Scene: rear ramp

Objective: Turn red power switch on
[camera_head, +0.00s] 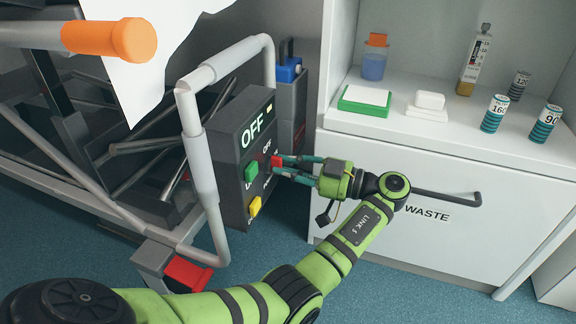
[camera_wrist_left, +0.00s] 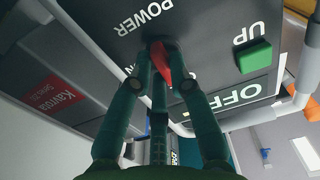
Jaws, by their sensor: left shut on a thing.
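The red power switch (camera_head: 277,161) sits on the face of a dark grey control box (camera_head: 232,128). It also shows in the left wrist view (camera_wrist_left: 178,72), under the word POWER. A panel on the box reads OFF. A green button (camera_head: 251,171) and a yellow button (camera_head: 255,206) are beside and below the switch. My right gripper is not in view.
A grey tubular rail (camera_head: 199,150) runs in front of the box's left side. A white cabinet (camera_head: 440,190) with a black handle stands right, carrying bottles and cans. An orange-ended bar (camera_head: 122,40) juts in at upper left. Blue floor (camera_head: 420,295) is open below the cabinet.

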